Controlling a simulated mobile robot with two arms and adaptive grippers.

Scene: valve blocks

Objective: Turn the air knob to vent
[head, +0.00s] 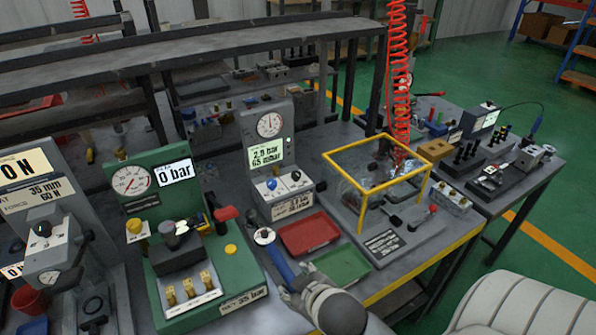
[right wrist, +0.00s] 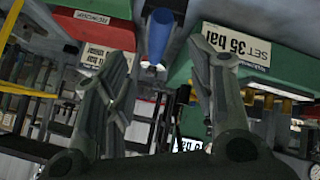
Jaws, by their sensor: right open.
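No label reading "air" or "vent" is legible, so I cannot tell which knob is the air knob. The green station (head: 235,268) has a dark knob (head: 173,229) and a display reading 0 bar. My right gripper (head: 291,279) is open, low in front of the red and green trays. In the right wrist view its fingers (right wrist: 158,58) are apart, with a blue handle ahead between them.
A blue-handled tool (head: 281,264) lies beside the green station. A red tray (head: 308,233) and a green tray (head: 342,266) lie right of it. A yellow-framed clear box (head: 378,141) stands further right, under a coiled red hose (head: 398,60). A force station (head: 50,245) stands left.

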